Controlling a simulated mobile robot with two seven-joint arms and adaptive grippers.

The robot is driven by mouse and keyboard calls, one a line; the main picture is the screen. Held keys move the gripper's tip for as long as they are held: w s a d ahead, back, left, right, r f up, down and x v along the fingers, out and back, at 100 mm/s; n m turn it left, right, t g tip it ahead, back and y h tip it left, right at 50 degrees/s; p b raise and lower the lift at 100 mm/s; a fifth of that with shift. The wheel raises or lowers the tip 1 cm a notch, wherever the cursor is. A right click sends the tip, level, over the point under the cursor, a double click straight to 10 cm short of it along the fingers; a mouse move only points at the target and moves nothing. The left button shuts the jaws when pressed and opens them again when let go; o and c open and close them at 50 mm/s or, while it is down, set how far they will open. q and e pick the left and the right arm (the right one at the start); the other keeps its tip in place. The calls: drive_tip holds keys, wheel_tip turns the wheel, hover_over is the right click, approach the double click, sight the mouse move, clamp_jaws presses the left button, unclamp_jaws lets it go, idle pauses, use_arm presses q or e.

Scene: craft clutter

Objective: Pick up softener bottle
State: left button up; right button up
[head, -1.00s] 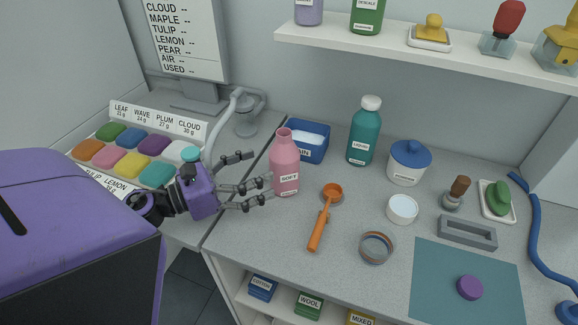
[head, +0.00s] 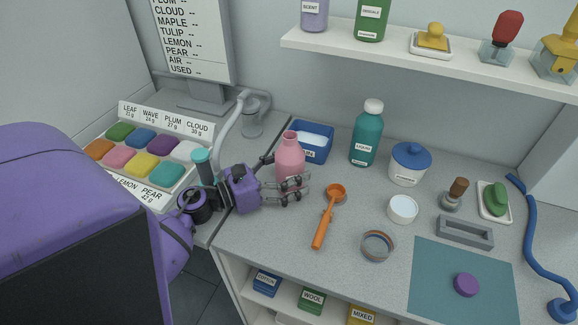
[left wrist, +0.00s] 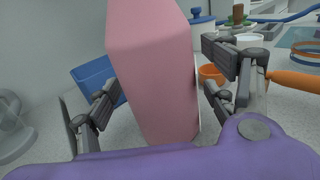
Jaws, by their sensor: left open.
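The softener bottle (head: 289,152) is pink with a narrow neck and stands upright on the grey counter. In the left wrist view the pink bottle (left wrist: 155,75) fills the middle, between my fingers. My left gripper (head: 282,185) is open, with its fingers on either side of the bottle's lower body. In the left wrist view the left gripper (left wrist: 160,105) shows a gap on the left side of the bottle; the right fingers are close to it, and I cannot tell if they touch. The fingers partly hide the bottle's label in the head view. My right gripper is not in view.
A blue bin (head: 316,146) stands just behind the bottle. An orange scoop (head: 324,222) lies to its right, and a teal bottle (head: 366,135) stands further back. A shelf (head: 400,60) overhangs the back. The counter's left edge is under my left arm.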

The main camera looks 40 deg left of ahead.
use_arm(q)
drive_tip(key=c, duration=1.7)
drive_tip(key=shift+r, duration=0.3)
